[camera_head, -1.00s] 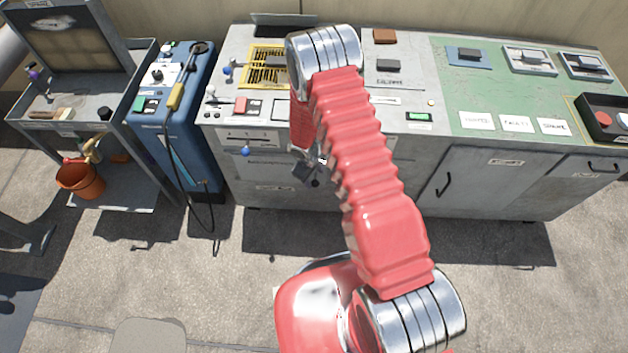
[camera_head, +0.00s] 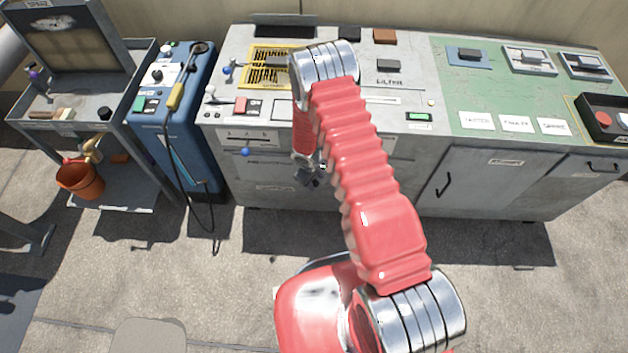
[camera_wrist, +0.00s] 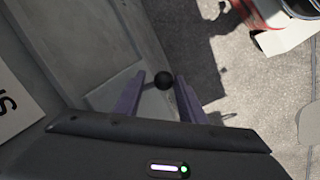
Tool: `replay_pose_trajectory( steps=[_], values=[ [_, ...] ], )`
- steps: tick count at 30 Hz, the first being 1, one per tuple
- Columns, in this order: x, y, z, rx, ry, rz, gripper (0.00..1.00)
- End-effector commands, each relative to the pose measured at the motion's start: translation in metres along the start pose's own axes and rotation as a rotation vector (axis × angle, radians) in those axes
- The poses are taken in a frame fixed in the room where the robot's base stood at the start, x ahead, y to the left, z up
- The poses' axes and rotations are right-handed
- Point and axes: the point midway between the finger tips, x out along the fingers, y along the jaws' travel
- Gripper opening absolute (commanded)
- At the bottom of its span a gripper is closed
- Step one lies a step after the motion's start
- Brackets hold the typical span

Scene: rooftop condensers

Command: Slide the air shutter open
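In the wrist view a round black knob (camera_wrist: 163,80) shows between the tips of the two purple fingers of my gripper (camera_wrist: 160,90). The fingers are apart, with a small gap on each side of the knob; I cannot tell how deep it is between them. In the head view my gripper (camera_head: 311,176) is low in front of the grey cabinet and partly hidden by my arm. No label that I can read names the air shutter. A yellow slotted grille (camera_head: 258,80) lies on the bench top, partly behind my arm.
The grey bench (camera_head: 510,200) has a front slider with a blue knob (camera_head: 246,151) left of my gripper. A blue machine (camera_head: 185,125) with a hanging cable and a cart with an orange bucket (camera_head: 80,180) stand left. The floor in front is open.

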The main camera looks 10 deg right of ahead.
Motion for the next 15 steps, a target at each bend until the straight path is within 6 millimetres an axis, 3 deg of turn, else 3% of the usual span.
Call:
replay_pose_trajectory(
  steps=[15],
  values=[
    [0.0, -0.0006, -0.0003, -0.003, 0.001, -0.001, 0.0]
  ],
)
